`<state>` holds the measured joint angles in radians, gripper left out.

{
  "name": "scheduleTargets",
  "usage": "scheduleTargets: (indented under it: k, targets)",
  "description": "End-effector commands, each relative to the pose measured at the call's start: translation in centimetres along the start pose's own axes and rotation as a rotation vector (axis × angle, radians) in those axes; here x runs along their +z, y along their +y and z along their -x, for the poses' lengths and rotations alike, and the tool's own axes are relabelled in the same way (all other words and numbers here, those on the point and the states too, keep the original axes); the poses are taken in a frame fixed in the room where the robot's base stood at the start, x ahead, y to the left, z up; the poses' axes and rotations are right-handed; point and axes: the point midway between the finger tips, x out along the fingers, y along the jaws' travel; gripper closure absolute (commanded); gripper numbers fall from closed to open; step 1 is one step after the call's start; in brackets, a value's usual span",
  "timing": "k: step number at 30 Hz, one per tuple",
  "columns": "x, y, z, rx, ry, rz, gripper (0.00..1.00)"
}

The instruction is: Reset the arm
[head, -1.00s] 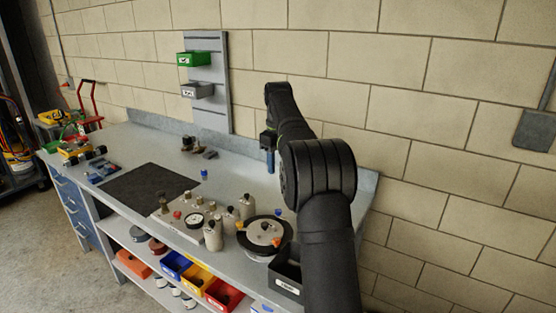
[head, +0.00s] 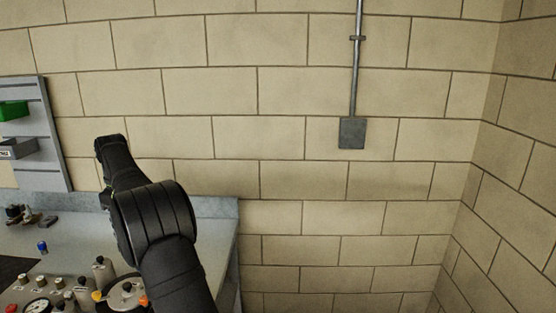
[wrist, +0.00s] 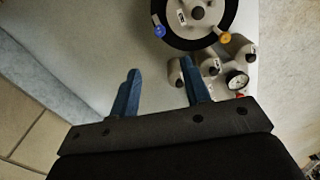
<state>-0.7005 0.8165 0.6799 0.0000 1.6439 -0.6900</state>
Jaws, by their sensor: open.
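My arm (head: 155,225) rises over the right end of the grey workbench (head: 75,245) in the head view. My gripper is hidden behind the arm there. In the wrist view my gripper (wrist: 160,80) shows two blue fingers spread apart with nothing between them. The fingers hang above the bench. A round black-rimmed unit (wrist: 235,8) with blue and orange knobs lies beyond the fingertips at the upper right. A grey fitting stands close to the right finger, and I cannot tell whether they touch.
A pressure gauge (wrist: 237,80) and grey fittings stand right of the fingers. A wall rack (head: 38,150) with a green bin (head: 12,109) and a grey bin (head: 17,149) is at the left. A conduit box (head: 352,133) is on the block wall. The space right of the bench is clear.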

Motion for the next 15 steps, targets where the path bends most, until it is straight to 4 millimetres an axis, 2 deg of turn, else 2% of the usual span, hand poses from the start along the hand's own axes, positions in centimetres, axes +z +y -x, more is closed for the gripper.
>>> scheduleTargets:
  k: [15]
  targets:
    - [0.1,-0.1,-10.4,-0.003,-0.004,0.000,0.57]
